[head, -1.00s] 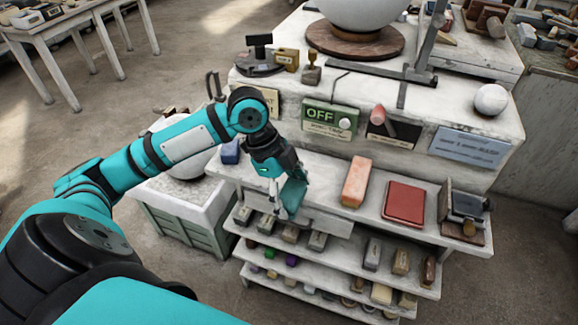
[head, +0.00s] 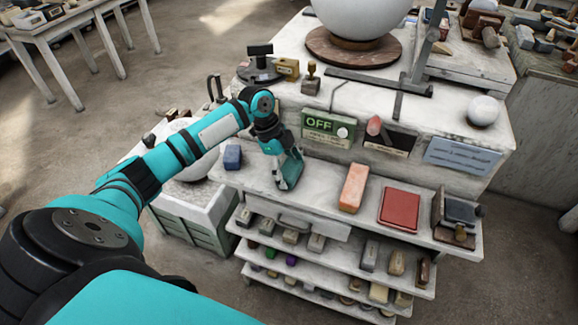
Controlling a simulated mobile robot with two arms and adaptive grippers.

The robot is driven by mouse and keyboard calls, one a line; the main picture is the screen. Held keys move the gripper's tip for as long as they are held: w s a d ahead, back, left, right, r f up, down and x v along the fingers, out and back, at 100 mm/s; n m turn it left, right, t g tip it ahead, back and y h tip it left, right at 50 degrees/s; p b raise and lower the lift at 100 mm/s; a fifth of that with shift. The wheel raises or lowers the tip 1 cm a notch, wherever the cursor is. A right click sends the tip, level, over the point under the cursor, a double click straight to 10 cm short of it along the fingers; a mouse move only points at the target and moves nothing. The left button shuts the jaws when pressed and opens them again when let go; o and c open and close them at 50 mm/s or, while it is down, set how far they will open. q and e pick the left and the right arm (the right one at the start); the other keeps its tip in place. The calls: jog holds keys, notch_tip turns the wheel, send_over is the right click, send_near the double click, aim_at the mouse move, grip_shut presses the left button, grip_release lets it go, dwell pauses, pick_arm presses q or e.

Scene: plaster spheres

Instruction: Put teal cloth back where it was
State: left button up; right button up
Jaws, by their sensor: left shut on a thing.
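I cannot tell whether the cloth touches the ledge. The fingers and the cloth have similar colours and partly hide each other. My right gripper is not in view.
On the ledge (head: 322,182) are a blue block (head: 232,157) at left, an orange block (head: 353,187), a red pad (head: 399,208) and a dark stamp stand (head: 459,216). Shelves with several small blocks lie below.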

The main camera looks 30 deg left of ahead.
pick_arm(q)
jog(key=shift+f, duration=0.1)
jog(key=shift+f, duration=0.1)
jog(key=o, duration=1.1)
jog(key=shift+o, duration=0.2)
jog(key=b+v, duration=0.2)
jog(key=v, duration=1)
